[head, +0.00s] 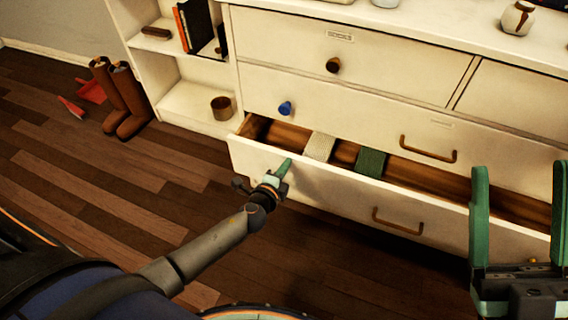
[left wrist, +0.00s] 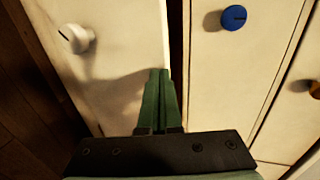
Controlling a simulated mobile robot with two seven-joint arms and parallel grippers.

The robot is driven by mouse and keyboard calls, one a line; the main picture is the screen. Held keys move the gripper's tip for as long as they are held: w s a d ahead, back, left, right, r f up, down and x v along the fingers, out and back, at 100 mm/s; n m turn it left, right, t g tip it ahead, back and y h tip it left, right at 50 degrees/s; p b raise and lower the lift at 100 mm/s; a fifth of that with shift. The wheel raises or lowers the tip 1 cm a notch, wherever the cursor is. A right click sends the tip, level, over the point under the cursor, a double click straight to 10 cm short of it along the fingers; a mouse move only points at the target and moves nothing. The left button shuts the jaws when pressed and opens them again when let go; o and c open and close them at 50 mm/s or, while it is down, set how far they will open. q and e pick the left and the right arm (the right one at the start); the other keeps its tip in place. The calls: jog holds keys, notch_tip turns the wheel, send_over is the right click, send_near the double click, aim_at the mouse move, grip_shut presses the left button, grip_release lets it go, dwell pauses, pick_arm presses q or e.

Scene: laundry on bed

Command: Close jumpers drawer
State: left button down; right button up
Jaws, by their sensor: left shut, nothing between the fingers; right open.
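A long lower drawer (head: 330,186) of the white dresser is pulled partly open. A pale folded knit (head: 320,147) and a green folded knit (head: 370,161) lie inside. Its front has a brass bar handle (head: 398,222); a white knob (left wrist: 76,39) shows on it in the left wrist view. I cannot read a jumpers label. My left gripper (head: 285,168) is shut and empty, at the drawer front's left part; its fingertips also show in the left wrist view (left wrist: 159,74). I cannot tell if they touch. My right gripper (head: 518,190) is open and empty, before the drawer's right part.
The drawer above, with a blue knob (head: 286,108) and a brass handle (head: 428,150), is closed. A top drawer has a brown knob (head: 333,65). A vase (head: 518,18) stands on top. Brown boots (head: 122,98) and a red dustpan (head: 91,90) are on the floor at left.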

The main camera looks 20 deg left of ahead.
dwell(0.3)
pick_arm(q)
jog(key=w+b, duration=0.2)
jog(key=w, duration=0.6)
jog(key=shift+w+a, duration=0.15)
jog(key=shift+w, duration=0.15)
